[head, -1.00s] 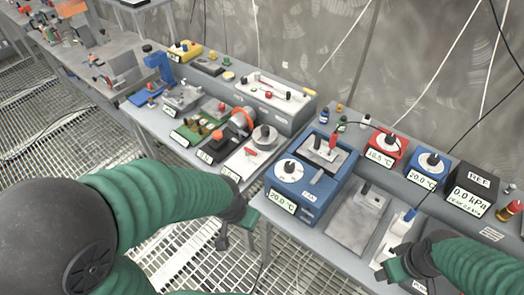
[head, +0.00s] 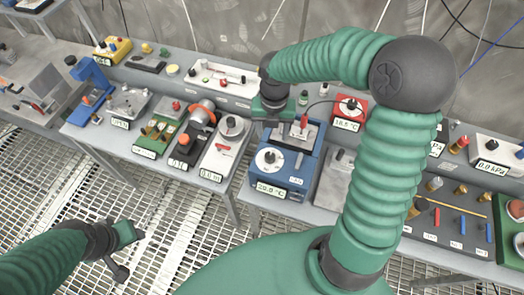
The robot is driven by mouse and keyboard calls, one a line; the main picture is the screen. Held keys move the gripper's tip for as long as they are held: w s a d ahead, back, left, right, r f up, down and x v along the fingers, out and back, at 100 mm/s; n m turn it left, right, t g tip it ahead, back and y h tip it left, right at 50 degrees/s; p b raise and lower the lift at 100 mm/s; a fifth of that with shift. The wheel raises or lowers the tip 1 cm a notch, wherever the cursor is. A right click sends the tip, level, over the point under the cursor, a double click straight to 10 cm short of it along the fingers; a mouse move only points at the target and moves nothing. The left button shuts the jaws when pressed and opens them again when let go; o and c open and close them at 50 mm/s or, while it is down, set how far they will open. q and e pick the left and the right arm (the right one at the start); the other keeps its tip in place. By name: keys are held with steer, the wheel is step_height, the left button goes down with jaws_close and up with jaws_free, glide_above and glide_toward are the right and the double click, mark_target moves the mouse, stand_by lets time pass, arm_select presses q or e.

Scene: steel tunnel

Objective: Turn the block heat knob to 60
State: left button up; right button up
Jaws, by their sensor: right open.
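The blue block heater (head: 302,184) stands on the bench at the middle of the head view. Its white dial (head: 262,165) carries a black knob (head: 270,157), and its display (head: 269,190) reads 20.0 °C. The exact knob setting is too small to read. My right gripper (head: 272,108) is open and hangs above the back left of the heater, apart from the knob. Its fingertips are partly hard to make out. My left gripper (head: 128,247) is low over the grating, away from the bench, and its jaw opening is unclear.
A red probe (head: 304,121) stands in the heater's top with a dark cable. A red meter (head: 349,112) is behind it to the right. A white unit with a red lever (head: 222,148) is close on the left. My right arm hides part of the right bench.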

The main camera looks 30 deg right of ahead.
mark_target(270, 156)
steer(key=f, duration=1.2)
steer(key=shift+w+a+f+b, duration=0.2)
steer(key=shift+w+f+b, duration=0.1)
steer(key=shift+f, duration=0.1)
steer(key=shift+s+d+f, duration=0.1)
steer(key=shift+s+f, duration=0.05)
steer(key=shift+f, duration=0.35)
steer(key=shift+d, duration=0.1)
steer(key=shift+c, duration=0.2)
steer(key=shift+c, duration=1.3)
jaws_close()
